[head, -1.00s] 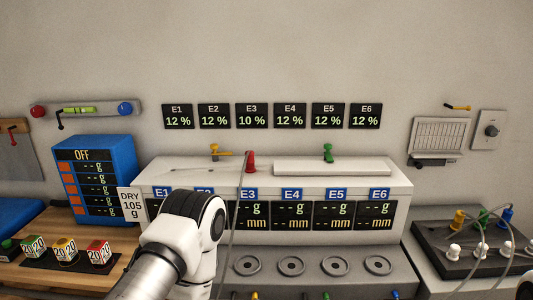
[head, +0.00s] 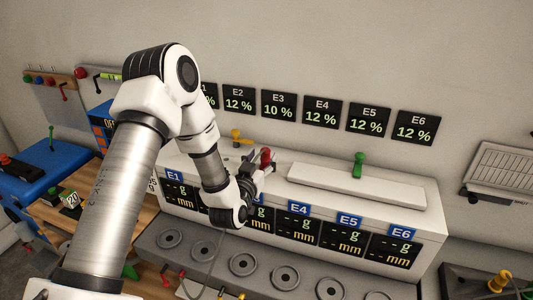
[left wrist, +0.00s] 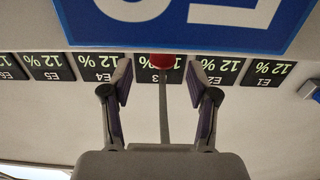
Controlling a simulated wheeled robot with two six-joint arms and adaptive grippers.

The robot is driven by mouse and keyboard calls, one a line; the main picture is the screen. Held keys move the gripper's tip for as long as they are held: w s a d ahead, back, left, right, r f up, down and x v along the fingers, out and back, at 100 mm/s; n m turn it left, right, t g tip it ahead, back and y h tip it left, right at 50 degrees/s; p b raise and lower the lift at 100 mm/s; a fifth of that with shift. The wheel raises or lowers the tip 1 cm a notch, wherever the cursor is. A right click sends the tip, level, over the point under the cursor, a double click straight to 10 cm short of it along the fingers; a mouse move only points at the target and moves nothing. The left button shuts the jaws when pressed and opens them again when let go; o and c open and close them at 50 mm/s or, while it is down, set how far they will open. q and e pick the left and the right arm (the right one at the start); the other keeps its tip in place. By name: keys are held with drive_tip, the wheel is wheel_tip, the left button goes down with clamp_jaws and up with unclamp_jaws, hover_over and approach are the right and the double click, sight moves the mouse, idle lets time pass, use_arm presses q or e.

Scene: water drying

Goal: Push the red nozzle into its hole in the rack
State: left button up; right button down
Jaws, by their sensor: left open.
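The red nozzle (head: 265,155) stands above the white top of the long bench unit (head: 400,205), left of the white raised strip. My left gripper (head: 262,172) is open at the nozzle, and its dark fingers cover the nozzle's lower part. In the left wrist view the red nozzle (left wrist: 162,61) shows between the two fingertips, near their far ends, with a grey hose running down between the fingers. I cannot tell whether the fingers touch it. The dark rack (head: 475,283) shows only partly at the lower right, with a yellow nozzle (head: 499,281) on it. My right gripper is out of view.
A yellow valve (head: 236,137) stands behind my left gripper and a green one (head: 359,160) to its right. The white strip (head: 350,187) lies along the unit's top. Round rings (head: 285,277) line the lower ledge. Wall displays (head: 322,112) hang behind.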

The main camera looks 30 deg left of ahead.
sight(263, 156)
use_arm(q)
drive_tip(key=w, duration=0.2)
drive_tip(key=w+a+f, duration=0.1)
drive_tip(key=shift+s+r, duration=0.1)
drive_tip(key=shift+s, duration=0.1)
drive_tip(key=shift+d, duration=0.1)
clamp_jaws()
drive_tip(key=shift+r, duration=0.15)
